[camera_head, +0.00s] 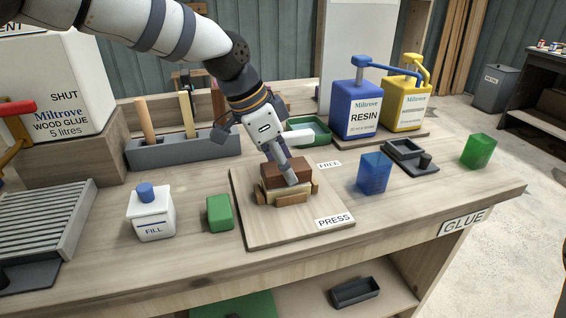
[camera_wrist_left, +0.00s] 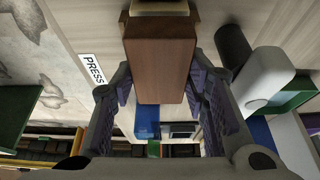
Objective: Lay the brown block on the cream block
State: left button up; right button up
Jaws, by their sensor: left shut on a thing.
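The brown block (camera_head: 272,175) is between the fingers of my left gripper (camera_head: 289,178), over the wooden press board (camera_head: 257,232). My left gripper is shut on it. In the left wrist view the brown block (camera_wrist_left: 160,62) fills the gap between the purple finger pads. The cream block (camera_head: 287,194) lies directly under the brown block, with tan wooden pieces around it. The brown block looks to be on or just above it; I cannot tell if they touch. My right gripper is not in view.
A green block (camera_head: 220,212) and a white FILL bottle (camera_head: 151,214) stand left of the board. A translucent blue block (camera_head: 374,173) stands to the right. Behind are a grey tool holder (camera_head: 180,149), a green tray (camera_head: 308,130) and a blue RESIN pump (camera_head: 362,110).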

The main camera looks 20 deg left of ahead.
pick_arm(q)
jog(key=shift+f, duration=0.4)
jog(key=o, duration=1.2)
jog(key=o, duration=0.6)
jog(key=shift+r, duration=0.15)
notch_tip(320, 180, up, 6)
jog(key=shift+r+p, duration=0.1)
jog(key=shift+p, duration=0.45)
jog(key=shift+r, duration=0.8)
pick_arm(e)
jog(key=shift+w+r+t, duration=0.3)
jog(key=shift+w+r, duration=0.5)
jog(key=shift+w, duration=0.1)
